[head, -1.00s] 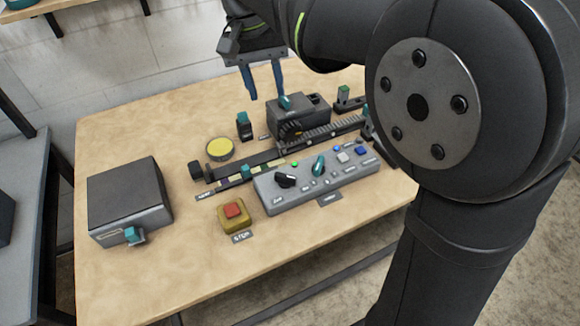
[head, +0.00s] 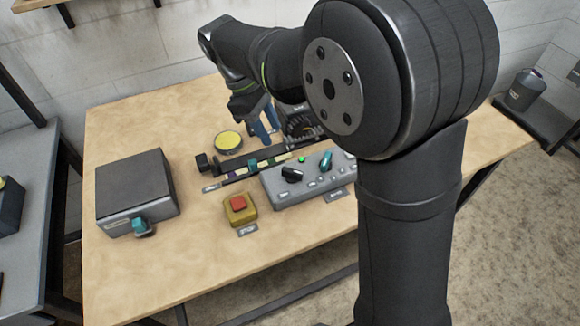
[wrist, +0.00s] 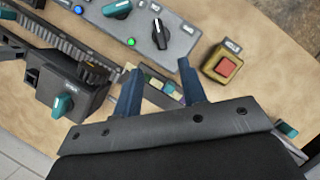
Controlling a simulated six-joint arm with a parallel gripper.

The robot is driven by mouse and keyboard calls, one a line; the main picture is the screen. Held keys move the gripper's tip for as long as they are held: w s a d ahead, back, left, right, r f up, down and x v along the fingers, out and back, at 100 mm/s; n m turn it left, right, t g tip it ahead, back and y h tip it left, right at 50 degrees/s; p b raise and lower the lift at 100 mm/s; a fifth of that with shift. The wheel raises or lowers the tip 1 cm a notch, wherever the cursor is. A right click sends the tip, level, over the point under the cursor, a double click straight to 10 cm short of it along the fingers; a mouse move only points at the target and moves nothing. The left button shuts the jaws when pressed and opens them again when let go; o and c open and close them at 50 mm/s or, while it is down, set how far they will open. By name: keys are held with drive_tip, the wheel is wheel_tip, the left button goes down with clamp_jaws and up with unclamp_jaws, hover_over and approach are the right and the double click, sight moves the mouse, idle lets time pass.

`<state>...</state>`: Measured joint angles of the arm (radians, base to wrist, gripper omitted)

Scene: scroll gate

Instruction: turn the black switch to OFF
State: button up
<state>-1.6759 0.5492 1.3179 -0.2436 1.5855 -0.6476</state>
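The black switch (head: 291,174) is a knob on the grey control panel (head: 290,196), beside a teal knob (head: 325,160). In the wrist view the black switch (wrist: 159,34) shows a white pointer line; its labels are too small to read. My gripper (head: 266,139) has blue fingers and hangs behind the panel, over the far side of the slide track. In the wrist view the gripper (wrist: 157,78) is open, with nothing between its fingers, and is apart from the black switch, which lies beyond the fingertips.
A yellow box with a red stop button (head: 239,204) stands left of the panel. A dark grey box (head: 135,186) with a teal knob stands at the left. A yellow round disc (head: 228,141) and the track (head: 240,172) lie behind the panel. The front of the table (head: 200,275) is clear.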

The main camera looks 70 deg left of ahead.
sight(291, 170)
drive_tip(key=x, duration=1.3)
drive_tip(key=shift+w+d+f, duration=0.1)
drive_tip(key=shift+f, duration=0.15)
drive_tip(key=shift+c, duration=0.5)
clamp_jaws()
